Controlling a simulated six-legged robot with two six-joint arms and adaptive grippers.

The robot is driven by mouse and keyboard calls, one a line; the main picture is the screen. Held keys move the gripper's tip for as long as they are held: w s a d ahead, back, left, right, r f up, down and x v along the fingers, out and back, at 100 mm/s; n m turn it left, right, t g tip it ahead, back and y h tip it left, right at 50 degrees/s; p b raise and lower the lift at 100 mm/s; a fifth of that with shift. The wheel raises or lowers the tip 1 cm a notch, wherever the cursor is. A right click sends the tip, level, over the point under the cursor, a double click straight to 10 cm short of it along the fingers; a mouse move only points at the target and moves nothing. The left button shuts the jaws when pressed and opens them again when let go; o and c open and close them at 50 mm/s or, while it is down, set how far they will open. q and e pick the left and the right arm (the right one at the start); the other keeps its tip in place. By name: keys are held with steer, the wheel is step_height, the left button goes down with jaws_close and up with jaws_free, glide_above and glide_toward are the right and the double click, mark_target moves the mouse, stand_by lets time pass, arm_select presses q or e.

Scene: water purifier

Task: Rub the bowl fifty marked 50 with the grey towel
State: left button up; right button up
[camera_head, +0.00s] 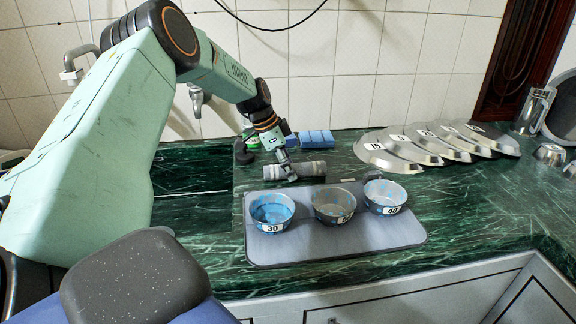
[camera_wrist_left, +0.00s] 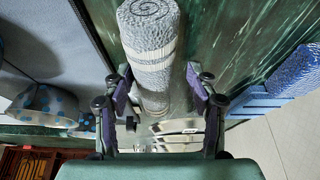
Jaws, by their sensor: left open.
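The grey towel (camera_head: 308,169) is a roll lying on the green counter behind the tray. My left gripper (camera_head: 287,174) is over it, pointing down. In the left wrist view the towel (camera_wrist_left: 150,45) lies between the spread fingers of the left gripper (camera_wrist_left: 155,88), which is open. Three metal bowls stand upright in a row on the grey tray (camera_head: 340,250). The middle bowl (camera_head: 334,204) has a label that is hard to read, seemingly 50. The left bowl (camera_head: 271,211) is marked 30 and the right bowl (camera_head: 384,196) 40. My right gripper is out of view.
Several numbered metal plates (camera_head: 400,152) lean in a row at the right back. A metal mug (camera_head: 533,110) stands farther right. The counter right of the tray is clear.

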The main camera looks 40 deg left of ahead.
arm_select(q)
steer(key=shift+r, duration=0.1)
steer(key=p+v, duration=0.1)
steer(key=v, duration=0.2)
steer(key=p+v, duration=0.1)
steer(key=v, duration=0.3)
steer(key=shift+w+a+r, duration=0.1)
steer(key=shift+a+r, duration=0.2)
